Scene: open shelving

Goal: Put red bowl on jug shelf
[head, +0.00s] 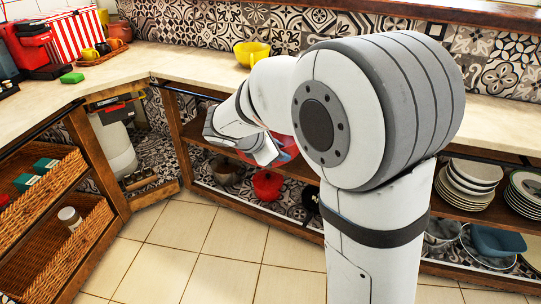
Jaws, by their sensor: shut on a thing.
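My gripper (264,153) is at the front of the open shelving under the counter, left of centre. A red bowl (285,147) shows right beside its fingers, partly hidden by my arm; the gripper is shut on it. The bowl is near the height of the upper shelf board (295,170). Another red vessel (267,184) stands on the low shelf below. I cannot make out a clear jug; my arm covers the middle of the shelving.
A metal bowl (226,172) stands on the low shelf, left of the red vessel. Stacked plates (470,184) and a blue dish (497,241) are at the right. A yellow bowl (252,53) stands on the counter. Wicker baskets (40,185) are at the left. The tiled floor (190,250) is clear.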

